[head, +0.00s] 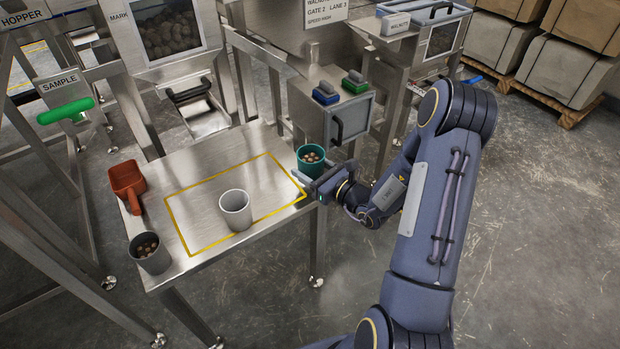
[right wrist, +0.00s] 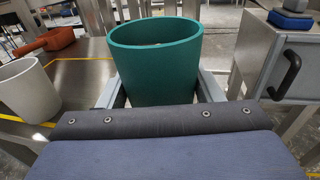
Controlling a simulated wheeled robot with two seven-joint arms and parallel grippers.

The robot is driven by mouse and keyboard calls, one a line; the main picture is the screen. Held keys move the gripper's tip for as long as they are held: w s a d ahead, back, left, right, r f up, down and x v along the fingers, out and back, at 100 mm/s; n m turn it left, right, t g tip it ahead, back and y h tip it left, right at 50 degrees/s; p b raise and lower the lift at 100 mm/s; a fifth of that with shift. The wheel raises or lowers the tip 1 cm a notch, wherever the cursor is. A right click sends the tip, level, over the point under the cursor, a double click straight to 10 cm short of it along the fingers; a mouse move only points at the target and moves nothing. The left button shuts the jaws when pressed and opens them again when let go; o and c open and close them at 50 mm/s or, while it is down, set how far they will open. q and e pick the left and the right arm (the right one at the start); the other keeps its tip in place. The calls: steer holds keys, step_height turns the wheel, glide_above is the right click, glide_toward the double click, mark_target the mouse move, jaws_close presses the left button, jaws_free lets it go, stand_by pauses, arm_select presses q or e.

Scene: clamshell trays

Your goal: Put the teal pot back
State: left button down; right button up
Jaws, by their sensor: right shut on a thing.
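The teal pot (head: 311,161) holds several brown nuts and is upright at the right edge of the steel table (head: 200,165). My right gripper (head: 308,178) is shut on it. In the right wrist view the teal pot (right wrist: 157,65) sits between the two fingers of my right gripper (right wrist: 160,90). Whether its base touches the table is hidden. A yellow outline (head: 179,223) marks a rectangle on the table, and the pot is by its right end. My left gripper is not in view.
A light grey cup (head: 235,212) stands inside the yellow outline near its front. A darker grey cup with nuts (head: 150,254) stands at the front left corner, and a red-orange scoop (head: 128,184) lies behind it.

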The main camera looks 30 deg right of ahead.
mark_target(310, 176)
steer(key=shift+w+d+f+b, duration=0.1)
steer(key=shift+w+f+b, duration=0.15)
steer(key=shift+f, duration=0.75)
steer(key=shift+w+d+f+b, duration=0.1)
steer(key=shift+w+f+b, duration=0.1)
steer(key=shift+f, duration=0.8)
steer(key=shift+f, duration=0.1)
steer(key=o, duration=0.5)
steer(key=shift+f, duration=0.1)
steer(key=o, duration=0.5)
steer(key=shift+c, duration=0.2)
